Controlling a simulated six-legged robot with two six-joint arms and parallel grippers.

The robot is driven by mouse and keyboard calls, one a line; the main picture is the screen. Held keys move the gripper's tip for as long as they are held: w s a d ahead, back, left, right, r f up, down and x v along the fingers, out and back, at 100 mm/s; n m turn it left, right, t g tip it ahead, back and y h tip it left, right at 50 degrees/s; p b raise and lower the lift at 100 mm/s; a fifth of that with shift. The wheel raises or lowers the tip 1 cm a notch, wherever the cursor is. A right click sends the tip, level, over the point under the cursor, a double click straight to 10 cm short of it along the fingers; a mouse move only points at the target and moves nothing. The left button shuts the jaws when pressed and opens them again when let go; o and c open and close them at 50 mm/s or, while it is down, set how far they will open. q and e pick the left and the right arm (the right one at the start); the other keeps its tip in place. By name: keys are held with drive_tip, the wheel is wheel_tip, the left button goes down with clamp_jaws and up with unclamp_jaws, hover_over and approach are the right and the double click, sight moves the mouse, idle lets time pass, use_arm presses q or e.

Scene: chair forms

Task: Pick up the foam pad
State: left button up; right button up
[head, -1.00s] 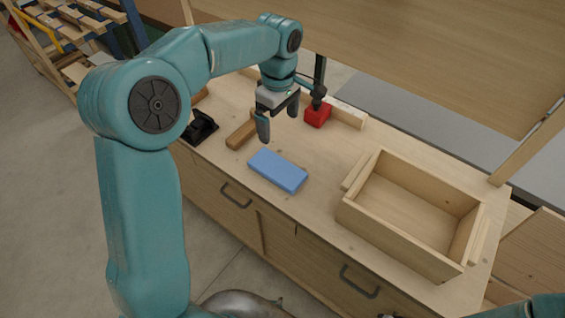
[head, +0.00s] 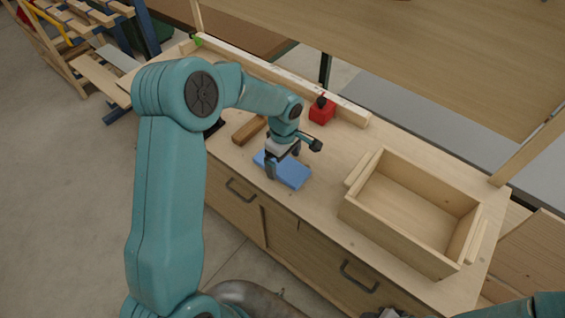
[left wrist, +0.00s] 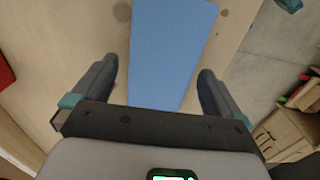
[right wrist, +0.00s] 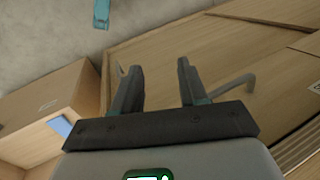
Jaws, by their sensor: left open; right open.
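The foam pad (head: 292,174) is a flat blue block lying on the wooden bench top. My left gripper (head: 283,167) is over the pad in the head view, pointing down, and hides part of it. In the left wrist view the pad (left wrist: 170,50) lies between the two spread fingers of the left gripper (left wrist: 158,90), with a gap on each side. The left gripper is open and empty. In the right wrist view my right gripper (right wrist: 157,85) is open and empty. A small blue patch, likely the pad (right wrist: 60,126), shows at the left there.
An open wooden box (head: 355,221) stands right of the pad on the bench (head: 325,190). A red container (head: 322,112) and a brown wooden block (head: 249,130) lie behind the pad. A long wooden strip (head: 290,82) runs along the back edge. Drawer handles (head: 241,192) stick out in front.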

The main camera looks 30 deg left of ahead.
use_arm(q)
drive_tip(key=shift+s+f, duration=0.1)
drive_tip(key=shift+f, duration=0.25)
drive_tip(key=shift+s+a, duration=0.1)
drive_tip(key=shift+s, duration=0.05)
drive_tip(key=shift+w, duration=0.2)
drive_tip(key=c, duration=0.7)
drive_tip(key=shift+c, duration=1.2)
drive_tip(key=shift+s, duration=0.1)
